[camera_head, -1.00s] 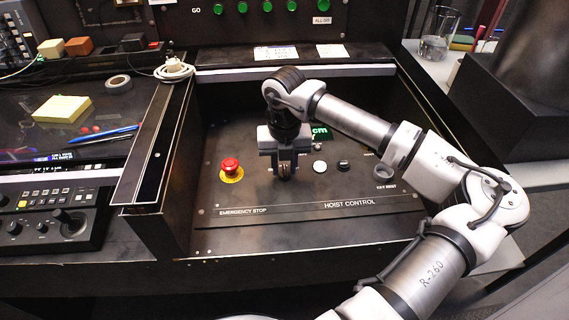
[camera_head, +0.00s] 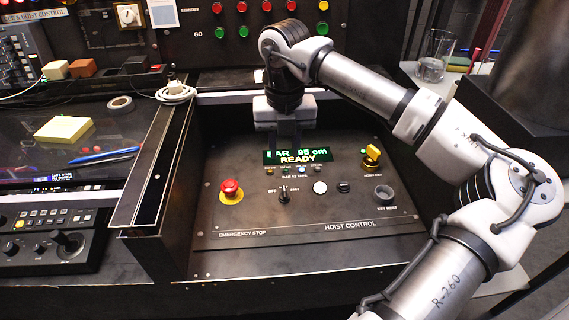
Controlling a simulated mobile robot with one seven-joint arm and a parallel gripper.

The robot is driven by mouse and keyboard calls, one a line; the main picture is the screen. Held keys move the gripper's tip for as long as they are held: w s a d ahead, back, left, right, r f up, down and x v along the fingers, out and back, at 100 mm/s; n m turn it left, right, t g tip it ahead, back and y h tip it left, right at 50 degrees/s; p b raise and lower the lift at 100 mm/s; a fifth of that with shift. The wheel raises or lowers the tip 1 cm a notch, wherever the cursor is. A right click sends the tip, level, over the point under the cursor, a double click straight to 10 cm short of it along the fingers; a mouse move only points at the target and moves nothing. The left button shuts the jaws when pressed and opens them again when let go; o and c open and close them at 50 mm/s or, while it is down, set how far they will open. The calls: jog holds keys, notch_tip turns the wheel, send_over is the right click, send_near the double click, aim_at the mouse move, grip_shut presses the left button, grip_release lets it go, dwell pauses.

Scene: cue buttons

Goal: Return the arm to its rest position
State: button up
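My gripper (camera_head: 287,138) hangs above the back of the hoist control panel (camera_head: 240,215), pointing down. I cannot make out whether the fingers are apart or together. Nothing shows hanging from them. My arm reaches in from the lower right.
The panel carries a red emergency stop button (camera_head: 231,190), a black selector knob (camera_head: 284,194), a white button (camera_head: 320,187), a yellow key-like part (camera_head: 372,156) and a key reset ring (camera_head: 384,193). A glass (camera_head: 433,62) stands on the right shelf. A raised ledge (camera_head: 152,165) borders the panel's left.

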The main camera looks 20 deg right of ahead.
jog(key=shift+r, duration=0.8)
